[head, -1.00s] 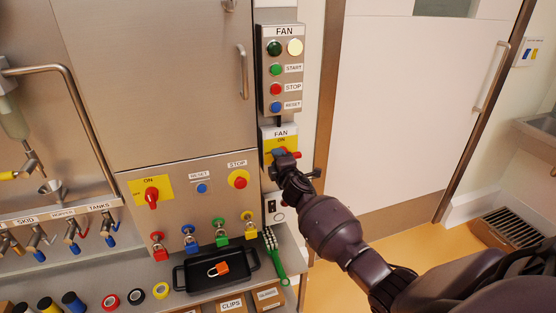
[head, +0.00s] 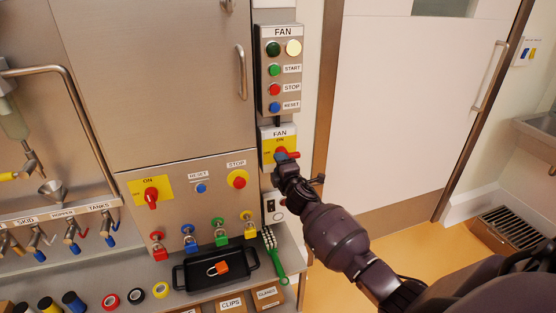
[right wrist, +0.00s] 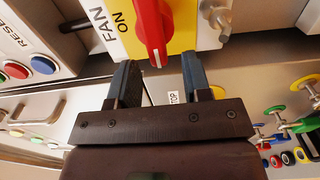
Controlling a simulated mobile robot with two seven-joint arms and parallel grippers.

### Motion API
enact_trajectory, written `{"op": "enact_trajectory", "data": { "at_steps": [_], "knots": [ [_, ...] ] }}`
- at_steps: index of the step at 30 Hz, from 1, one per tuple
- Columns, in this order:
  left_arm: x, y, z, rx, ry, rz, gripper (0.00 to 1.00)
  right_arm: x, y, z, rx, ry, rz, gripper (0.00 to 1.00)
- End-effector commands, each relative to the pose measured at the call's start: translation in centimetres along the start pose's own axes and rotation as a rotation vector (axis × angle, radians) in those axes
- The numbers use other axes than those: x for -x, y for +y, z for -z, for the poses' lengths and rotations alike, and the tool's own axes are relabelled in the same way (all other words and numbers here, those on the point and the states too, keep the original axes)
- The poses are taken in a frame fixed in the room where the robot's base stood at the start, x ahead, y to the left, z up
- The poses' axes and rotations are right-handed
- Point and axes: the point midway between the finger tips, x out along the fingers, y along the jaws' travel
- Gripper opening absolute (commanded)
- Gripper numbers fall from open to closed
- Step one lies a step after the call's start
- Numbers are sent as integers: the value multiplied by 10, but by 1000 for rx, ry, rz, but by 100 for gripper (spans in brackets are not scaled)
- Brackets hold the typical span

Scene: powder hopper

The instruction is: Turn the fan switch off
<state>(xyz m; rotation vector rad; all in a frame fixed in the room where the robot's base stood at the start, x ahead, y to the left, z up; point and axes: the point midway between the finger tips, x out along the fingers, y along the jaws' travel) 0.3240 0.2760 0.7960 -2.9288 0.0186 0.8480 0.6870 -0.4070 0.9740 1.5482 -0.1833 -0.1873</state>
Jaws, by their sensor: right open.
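The fan switch has a red handle (head: 290,154) on a yellow plate (head: 265,142) under a FAN label. ON is printed at the plate's top. In the head view the handle lies roughly sideways, its visible end to the right, partly hidden by my right gripper (head: 287,165). In the right wrist view the red handle (right wrist: 151,30) has a white mark at its near end, and ON is beside it. My right gripper (right wrist: 160,76) is open and empty, its fingers just short of the handle, one toward each side. My left gripper is not in view.
The FAN button box (head: 283,70) is above the switch. The steel cabinet (head: 150,80) with another red switch (head: 151,196) is on the left. A black tray (head: 190,277) with an orange padlock is below. A white door (head: 410,100) is to the right.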

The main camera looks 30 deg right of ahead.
Motion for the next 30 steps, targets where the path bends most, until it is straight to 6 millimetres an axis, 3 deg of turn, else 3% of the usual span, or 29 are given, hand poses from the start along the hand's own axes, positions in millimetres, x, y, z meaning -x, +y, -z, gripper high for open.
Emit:
{"op": "enact_trajectory", "data": {
  "at_steps": [6, 13, 30],
  "knots": [
    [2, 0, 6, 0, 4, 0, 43, 40, 0, 0, 1, 1, 1, 45],
    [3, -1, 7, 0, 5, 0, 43, 69, 0, 0, 1, -1, 1, 45],
    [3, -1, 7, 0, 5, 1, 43, 78, 0, 0, 1, 0, 0, 45]
  ]
}}
